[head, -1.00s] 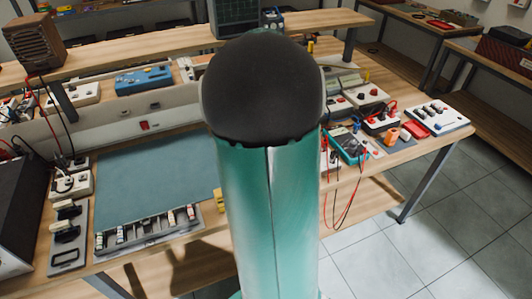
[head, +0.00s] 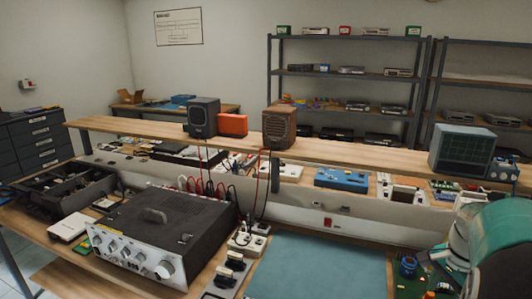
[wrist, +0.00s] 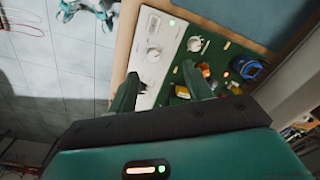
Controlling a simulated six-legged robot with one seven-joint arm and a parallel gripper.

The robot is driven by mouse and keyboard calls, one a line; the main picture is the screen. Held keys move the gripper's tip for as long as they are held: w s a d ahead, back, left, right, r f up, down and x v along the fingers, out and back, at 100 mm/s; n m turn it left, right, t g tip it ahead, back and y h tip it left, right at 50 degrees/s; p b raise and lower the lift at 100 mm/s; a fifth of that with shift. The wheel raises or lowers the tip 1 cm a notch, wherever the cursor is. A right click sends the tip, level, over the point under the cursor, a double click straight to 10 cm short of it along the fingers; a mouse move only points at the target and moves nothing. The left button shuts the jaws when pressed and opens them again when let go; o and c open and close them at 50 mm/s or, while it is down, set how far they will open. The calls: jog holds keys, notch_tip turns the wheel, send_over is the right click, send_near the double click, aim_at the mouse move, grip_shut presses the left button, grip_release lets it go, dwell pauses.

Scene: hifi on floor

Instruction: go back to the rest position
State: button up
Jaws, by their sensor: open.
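My gripper (wrist: 165,92) shows in the wrist view with its two green fingers apart and nothing between them. Beyond the fingers lies a white panel with knobs (wrist: 152,50) beside a green board (wrist: 212,75) that carries several small parts. A blue round item (wrist: 246,68) sits on the board's right side. In the head view only part of my arm shows at the lower right, and the fingers cannot be seen there.
A silver amplifier (head: 160,235) stands on the bench at left, next to a blue-green mat (head: 315,268). A raised shelf (head: 350,155) carries speakers (head: 202,117) and an oscilloscope (head: 462,150). Tiled floor (wrist: 70,85) is at left in the wrist view.

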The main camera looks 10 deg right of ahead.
jog(key=w+a+r+n+t, duration=0.1)
jog(key=a+r+n, duration=0.25)
jog(key=a, duration=0.45)
jog(key=w+a+r+n+t, duration=0.15)
jog(key=a+n, duration=0.25)
jog(key=a, duration=0.4)
jog(key=s+a+r+n+t, duration=0.1)
jog(key=s+a+n, duration=0.2)
jog(key=a+n, duration=0.2)
jog(key=s+a+r+n+t, duration=0.1)
jog(key=s+a+n, duration=0.3)
jog(key=a, duration=0.7)
jog(key=shift+s+a+n, duration=0.2)
jog(key=shift+a+n, duration=0.1)
jog(key=shift+n, duration=0.35)
jog(key=shift+t, duration=0.25)
jog(key=c, duration=0.3)
jog(key=shift+d, duration=0.15)
